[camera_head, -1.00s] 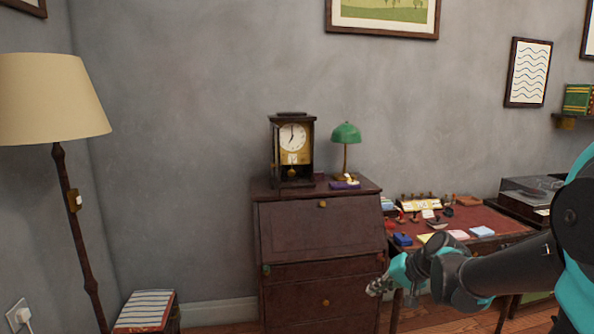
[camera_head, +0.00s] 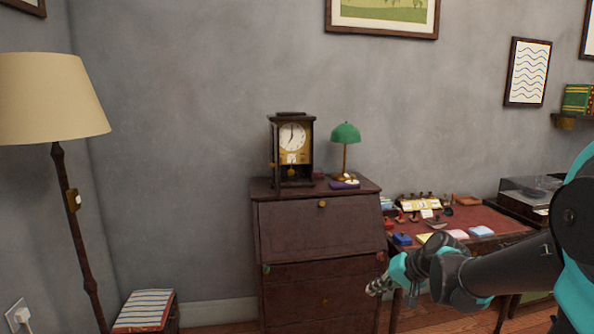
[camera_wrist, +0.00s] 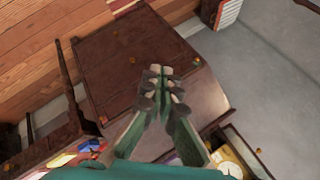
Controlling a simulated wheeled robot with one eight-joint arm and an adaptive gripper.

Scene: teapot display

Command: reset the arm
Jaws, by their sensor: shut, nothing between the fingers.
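My gripper (camera_head: 378,286) is at the right side of the dark wooden bureau (camera_head: 320,238) in the head view, low and beside its drawers. In the wrist view, my gripper (camera_wrist: 160,78) has its fingertips together with nothing between them. The bureau (camera_wrist: 125,60) lies beyond the fingers there. My teal and black arm reaches in from the right of the head view. I cannot tell the exact gap between the fingertips and the bureau.
A clock (camera_head: 291,150) and a green lamp (camera_head: 345,135) stand on the bureau. A red-topped desk (camera_head: 490,222) with several small items is behind my arm. A floor lamp (camera_head: 85,230) and a striped-top box (camera_head: 143,312) are at left. Bare wall lies between.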

